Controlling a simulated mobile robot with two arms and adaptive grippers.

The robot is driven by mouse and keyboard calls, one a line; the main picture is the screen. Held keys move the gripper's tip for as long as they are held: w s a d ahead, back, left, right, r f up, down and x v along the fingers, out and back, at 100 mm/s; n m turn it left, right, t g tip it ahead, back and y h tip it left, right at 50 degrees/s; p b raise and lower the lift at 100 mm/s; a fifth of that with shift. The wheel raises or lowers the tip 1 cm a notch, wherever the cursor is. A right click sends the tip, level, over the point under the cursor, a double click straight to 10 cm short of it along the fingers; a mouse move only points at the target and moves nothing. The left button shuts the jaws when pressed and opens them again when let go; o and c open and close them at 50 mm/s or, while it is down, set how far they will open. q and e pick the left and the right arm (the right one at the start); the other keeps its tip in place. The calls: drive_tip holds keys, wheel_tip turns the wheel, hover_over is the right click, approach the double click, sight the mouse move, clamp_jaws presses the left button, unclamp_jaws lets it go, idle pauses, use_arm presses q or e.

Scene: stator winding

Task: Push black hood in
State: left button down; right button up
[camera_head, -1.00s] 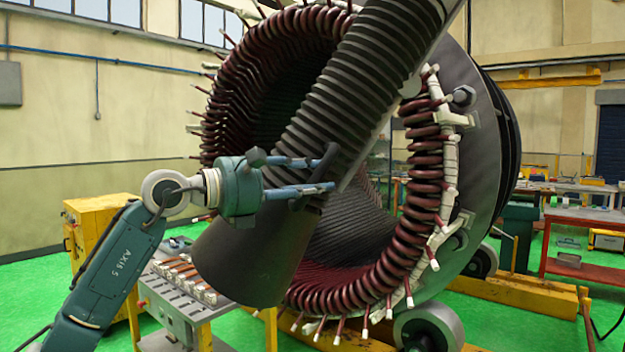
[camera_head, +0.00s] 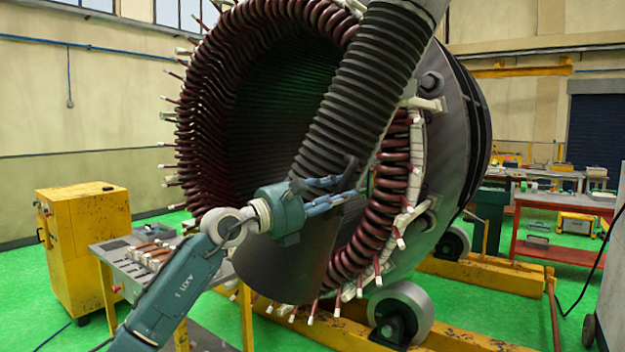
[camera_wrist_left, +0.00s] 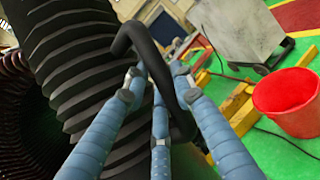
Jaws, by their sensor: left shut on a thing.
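The black hood (camera_head: 288,268) is a dark flared mouth at the lower end of a thick ribbed black hose (camera_head: 372,95). It hangs tilted in front of the lower right part of the stator opening (camera_head: 250,110). My left gripper (camera_head: 340,190) is shut on the hood's dark curved handle (camera_wrist_left: 148,58), at the hood's right side. In the left wrist view the blue fingers (camera_wrist_left: 158,95) close around the handle beside the ribbed hose (camera_wrist_left: 75,60). The hood hides part of the stator's lower coils. How deep the hood sits is unclear. My right gripper is out of view.
Red-brown coils (camera_head: 395,180) with white-tipped leads ring the stator. A yellow frame with rollers (camera_head: 400,310) stands below. A grey-topped bench (camera_head: 130,262) and yellow cabinet (camera_head: 88,240) are at left. The left wrist view shows a red bucket (camera_wrist_left: 288,100) and a grey cart (camera_wrist_left: 240,45).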

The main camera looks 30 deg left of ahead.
use_arm(q)
drive_tip(key=w+d+f, duration=0.3)
drive_tip(key=w+d, duration=0.3)
drive_tip(key=shift+w+d+f+t, duration=0.15)
drive_tip(key=shift+d+f+t, duration=0.2)
drive_tip(key=shift+f+t, duration=0.05)
drive_tip(key=c, duration=1.6)
unclamp_jaws()
drive_tip(key=shift+o, duration=1)
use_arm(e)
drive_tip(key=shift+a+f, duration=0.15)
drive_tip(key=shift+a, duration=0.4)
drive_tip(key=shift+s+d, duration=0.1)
use_arm(q)
drive_tip(key=v, duration=1.2)
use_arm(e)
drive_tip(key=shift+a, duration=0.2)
